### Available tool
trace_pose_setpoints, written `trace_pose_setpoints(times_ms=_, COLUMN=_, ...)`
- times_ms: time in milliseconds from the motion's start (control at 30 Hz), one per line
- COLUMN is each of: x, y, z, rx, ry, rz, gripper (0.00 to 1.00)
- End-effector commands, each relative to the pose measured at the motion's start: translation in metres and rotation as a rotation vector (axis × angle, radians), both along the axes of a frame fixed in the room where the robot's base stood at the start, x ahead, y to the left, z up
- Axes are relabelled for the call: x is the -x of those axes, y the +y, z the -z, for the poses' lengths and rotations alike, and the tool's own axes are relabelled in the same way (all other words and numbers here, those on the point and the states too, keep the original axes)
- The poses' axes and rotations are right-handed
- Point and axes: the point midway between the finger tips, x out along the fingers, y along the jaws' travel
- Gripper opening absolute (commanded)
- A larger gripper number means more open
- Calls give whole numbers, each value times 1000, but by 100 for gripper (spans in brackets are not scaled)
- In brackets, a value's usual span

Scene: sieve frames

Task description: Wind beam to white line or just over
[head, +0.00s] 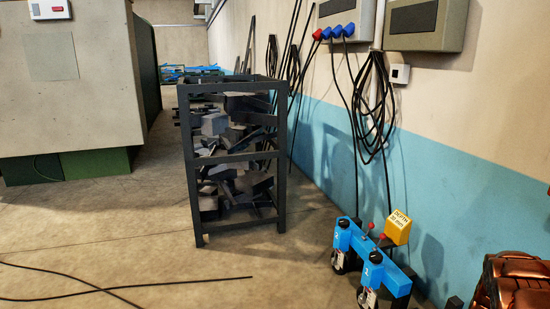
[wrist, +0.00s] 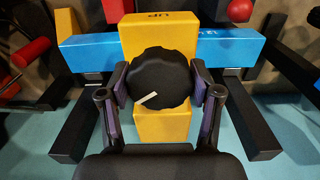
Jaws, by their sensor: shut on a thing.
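A black scalloped knob (wrist: 160,80) with a short white mark on its face is in the middle of the wrist view. The mark slants up to the right, below the knob's centre. My gripper (wrist: 162,84) is shut on the knob, one finger pad on each side. The knob sits in front of a yellow block (wrist: 160,36) lettered "UP". A blue beam (wrist: 95,50) runs across behind the yellow block. The head view shows blue beams (head: 352,238) and a yellow block (head: 398,227) lettered "DEPTH 30 mm" at lower right. My gripper is not visible there.
Black bars (wrist: 262,128) stand either side of my gripper. A red cylinder (wrist: 30,52) is at left. In the head view, a dark rack (head: 240,158) of scrap stands mid-floor, cables (head: 372,105) hang on the wall, and a brown ribbed object (head: 520,280) is at lower right.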

Motion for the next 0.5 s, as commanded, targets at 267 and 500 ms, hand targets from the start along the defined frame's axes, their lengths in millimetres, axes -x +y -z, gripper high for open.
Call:
trace_pose_setpoints(times_ms=267, x=0, y=0, z=0, rx=0, ry=0, rz=0, gripper=0)
trace_pose_setpoints(times_ms=500, x=0, y=0, z=2, rx=1, ry=0, rz=85, gripper=0)
